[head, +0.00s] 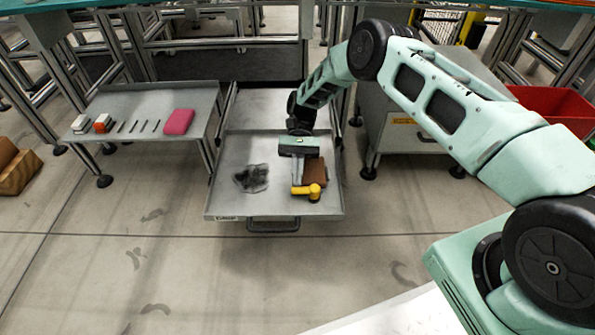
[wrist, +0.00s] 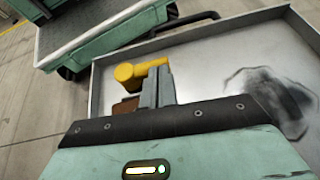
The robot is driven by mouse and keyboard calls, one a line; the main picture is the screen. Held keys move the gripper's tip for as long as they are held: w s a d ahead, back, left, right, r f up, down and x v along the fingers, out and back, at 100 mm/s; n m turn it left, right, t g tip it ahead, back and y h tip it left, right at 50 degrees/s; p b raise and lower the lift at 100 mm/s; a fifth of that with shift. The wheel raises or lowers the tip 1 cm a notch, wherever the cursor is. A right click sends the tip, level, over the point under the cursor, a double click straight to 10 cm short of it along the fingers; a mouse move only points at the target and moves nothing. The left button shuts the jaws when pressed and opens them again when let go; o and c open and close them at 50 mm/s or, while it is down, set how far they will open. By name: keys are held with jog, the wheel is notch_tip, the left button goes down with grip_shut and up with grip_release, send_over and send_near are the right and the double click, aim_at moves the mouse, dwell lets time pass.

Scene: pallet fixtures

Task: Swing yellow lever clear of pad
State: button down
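The yellow lever (head: 308,190) lies over the front part of a brown pad (head: 316,171) in the pulled-out grey tray (head: 225,209). Its round hub is at the right and its arm points left. My gripper (head: 298,183) points down at the lever's arm, left of the pad. In the wrist view the fingers (wrist: 158,78) are close together, with no clear gap. The lever (wrist: 126,73) shows beyond them, its arm partly hidden by them; I cannot tell whether they touch. Only a corner of the pad (wrist: 125,106) shows there.
A dark smudge (head: 252,178) marks the tray floor at left. The tray has a low rim and a front handle (head: 273,225). A side shelf (head: 150,100) holds a pink block (head: 178,121) and small parts. A grey cabinet (head: 410,130) and red bin (head: 555,105) stand right.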

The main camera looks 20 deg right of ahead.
jog(key=shift+p+v, duration=0.55)
jog(key=shift+v, duration=3.15)
